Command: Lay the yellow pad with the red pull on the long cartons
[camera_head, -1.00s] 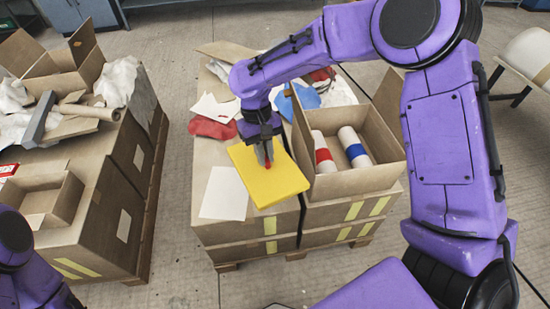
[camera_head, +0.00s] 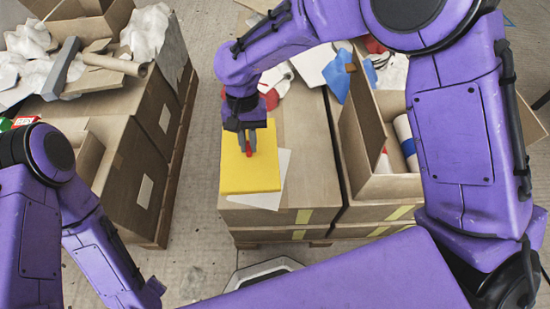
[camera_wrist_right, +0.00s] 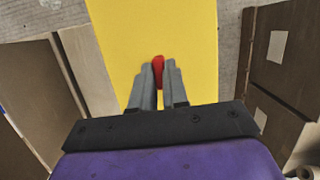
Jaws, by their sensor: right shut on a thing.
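The yellow pad (camera_head: 238,176) has a small red pull (camera_head: 249,149) on top. My right gripper (camera_head: 247,147) is shut on the red pull from above. The right wrist view shows the same yellow pad (camera_wrist_right: 190,25) and red pull (camera_wrist_right: 158,72) between the fingers. The pad is level, over the left side of the long cartons (camera_head: 307,150) on the middle pallet, partly covering a white sheet (camera_head: 268,199). I cannot tell whether it touches them. My left arm is at the lower left, but its gripper is not discernible.
An open box (camera_head: 362,135) with rolls stands to the right on the cartons. Red, white and blue cloths (camera_head: 338,75) lie behind the pad. Another loaded carton stack (camera_head: 150,150) stands left, across a strip of bare floor (camera_head: 195,215).

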